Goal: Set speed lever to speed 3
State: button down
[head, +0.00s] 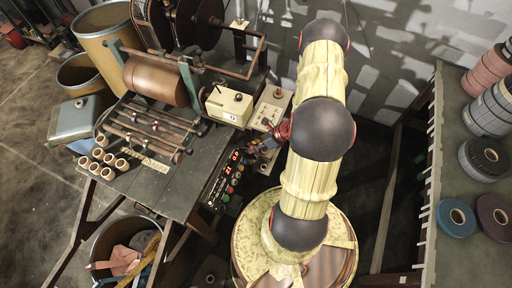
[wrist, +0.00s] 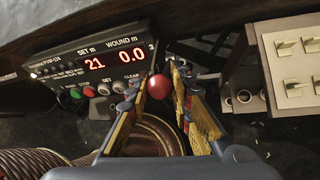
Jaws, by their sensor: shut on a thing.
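In the wrist view, the speed lever's round red knob (wrist: 158,87) sits between the fingertips of my gripper (wrist: 160,82), which is shut on it. The lever's shaft is hidden below the knob. A digit 3 shows at the right edge of the control panel (wrist: 100,62), just up and left of the knob. The panel display reads SET 21 and WOUND 0.0. In the head view, my gripper (head: 262,145) is at the right end of the panel (head: 222,185); the knob cannot be made out there.
Green, red and pale buttons (wrist: 90,91) line the panel left of my gripper. A beige box with switches (wrist: 290,60) stands to the right. The winding bench (head: 180,185) holds a copper-coloured roll (head: 158,80) and several small cores (head: 108,162). A rack with tape rolls (head: 485,155) stands far right.

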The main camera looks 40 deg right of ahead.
jog(key=shift+w+a+r, duration=0.1)
jog(key=shift+w+r, duration=0.25)
jog(key=shift+w+a+r+p, duration=0.1)
jog(key=shift+w+r+p, duration=0.15)
jog(key=shift+w+p, duration=0.15)
jog(key=shift+w, duration=0.15)
jog(key=c, duration=1.7)
grip_release()
jog(key=shift+o, duration=0.7)
jog(key=v, duration=1.2)
